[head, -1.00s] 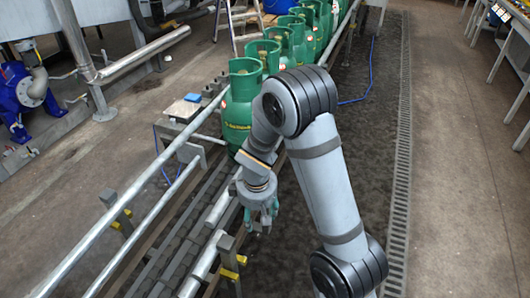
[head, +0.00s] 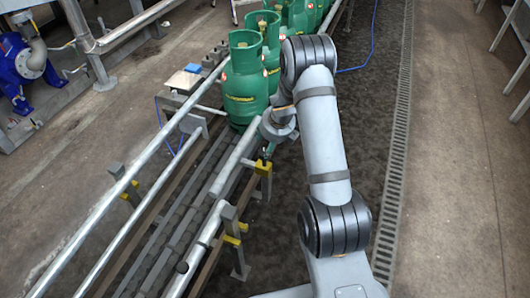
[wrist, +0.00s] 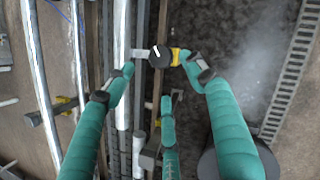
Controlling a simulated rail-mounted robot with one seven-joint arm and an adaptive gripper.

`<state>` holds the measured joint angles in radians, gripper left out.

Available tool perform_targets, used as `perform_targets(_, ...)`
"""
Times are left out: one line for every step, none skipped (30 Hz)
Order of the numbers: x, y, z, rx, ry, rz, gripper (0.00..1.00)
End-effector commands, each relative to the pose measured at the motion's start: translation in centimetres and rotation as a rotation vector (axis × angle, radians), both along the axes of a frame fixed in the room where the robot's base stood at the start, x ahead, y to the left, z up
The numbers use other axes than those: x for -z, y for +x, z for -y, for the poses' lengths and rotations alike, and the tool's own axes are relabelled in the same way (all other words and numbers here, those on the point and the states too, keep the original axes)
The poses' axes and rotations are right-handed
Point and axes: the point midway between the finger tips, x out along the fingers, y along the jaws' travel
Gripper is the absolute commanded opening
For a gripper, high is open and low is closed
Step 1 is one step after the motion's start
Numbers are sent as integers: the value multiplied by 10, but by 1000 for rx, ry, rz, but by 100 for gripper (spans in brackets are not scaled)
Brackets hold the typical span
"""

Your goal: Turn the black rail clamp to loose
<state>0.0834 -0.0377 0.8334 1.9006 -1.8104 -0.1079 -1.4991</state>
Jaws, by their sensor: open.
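The black rail clamp (wrist: 160,56) shows in the wrist view as a round black knob with a white mark, beside a yellow part on the rail. My gripper (wrist: 160,76) has its teal fingers spread. One finger is left of the knob, one right and one below it in the picture. I cannot tell whether any finger touches it. In the head view my gripper (head: 267,153) is mostly hidden behind my arm, close to a yellow rail bracket (head: 263,168). The knob cannot be made out there.
Green gas cylinders (head: 244,92) stand in a row on the conveyor beyond my gripper. Metal guide rails (head: 100,232) run along the conveyor. Another yellow bracket (head: 232,240) is nearer to me. The floor (head: 440,170) right of my arm is clear.

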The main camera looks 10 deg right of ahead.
Motion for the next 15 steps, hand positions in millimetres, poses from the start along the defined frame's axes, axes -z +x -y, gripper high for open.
perform_targets(13, 3, -1, 1, 0, -2, 55)
perform_targets(18, 5, -1, 2, 0, -2, 55)
perform_targets(25, 8, -2, 3, 1, -2, 55)
perform_targets(31, 10, -2, 3, 1, -2, 55)
perform_targets(36, 12, -2, 3, 1, -2, 55)
perform_targets(43, 15, -3, 4, 1, -2, 55)
perform_targets(48, 17, -3, 4, 1, -2, 55)
perform_targets(52, 19, -3, 4, 0, -2, 55)
perform_targets(58, 22, -4, 4, 0, -2, 55)
perform_targets(62, 23, -4, 4, 0, -2, 55)
perform_targets(66, 25, -5, 4, 0, -2, 55)
perform_targets(69, 27, -5, 4, 0, -1, 55)
perform_targets(72, 28, -5, 5, 1, -2, 55)
perform_targets(75, 30, -6, 5, 1, -1, 55)
perform_targets(77, 31, -6, 5, 1, -1, 55)
